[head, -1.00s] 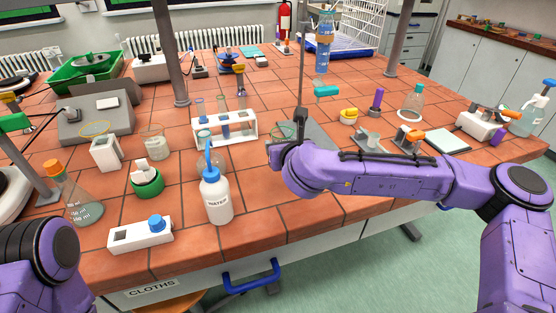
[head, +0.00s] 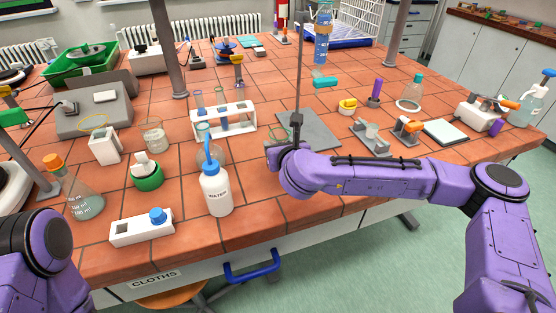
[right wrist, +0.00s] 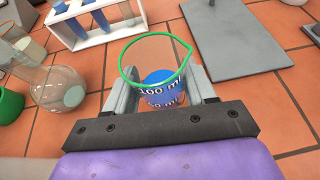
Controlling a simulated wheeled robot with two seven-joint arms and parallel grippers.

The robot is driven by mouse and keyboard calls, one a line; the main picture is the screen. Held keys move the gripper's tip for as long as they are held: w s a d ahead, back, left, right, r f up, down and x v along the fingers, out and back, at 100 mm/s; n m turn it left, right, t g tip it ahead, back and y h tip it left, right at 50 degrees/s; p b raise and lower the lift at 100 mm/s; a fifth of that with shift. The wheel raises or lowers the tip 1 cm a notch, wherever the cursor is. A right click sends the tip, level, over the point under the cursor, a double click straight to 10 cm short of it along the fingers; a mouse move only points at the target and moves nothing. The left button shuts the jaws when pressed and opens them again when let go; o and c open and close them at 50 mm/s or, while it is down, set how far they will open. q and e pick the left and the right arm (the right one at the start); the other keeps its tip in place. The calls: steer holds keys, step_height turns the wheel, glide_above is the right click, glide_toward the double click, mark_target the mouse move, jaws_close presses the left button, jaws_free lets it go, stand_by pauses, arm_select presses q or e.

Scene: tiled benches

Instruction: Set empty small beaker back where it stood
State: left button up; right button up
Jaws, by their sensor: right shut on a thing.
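The small beaker, clear with a green rim (right wrist: 155,45), is between the fingers of my right gripper (right wrist: 160,88) in the right wrist view. The gripper is shut on it. The beaker looks upright. Blue shows in its lower part behind white "100 ml" marks; I cannot tell whether this is liquid. In the head view the beaker (head: 278,138) is partly hidden by my right wrist, left of the grey stand plate. I cannot tell whether its base touches the bench. My left gripper is out of view; only its arm shows at bottom left.
The grey stand plate (head: 318,133) with its upright rod is close to the right. A white test-tube rack (head: 223,120), a round flask (right wrist: 60,88) and a water wash bottle (head: 216,190) are to the left. Bare tiles lie around the gripper.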

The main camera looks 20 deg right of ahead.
step_height(320, 180, down, 4)
steer(key=shift+w+f, duration=0.1)
steer(key=shift+f, duration=0.3)
steer(key=o, duration=1.3)
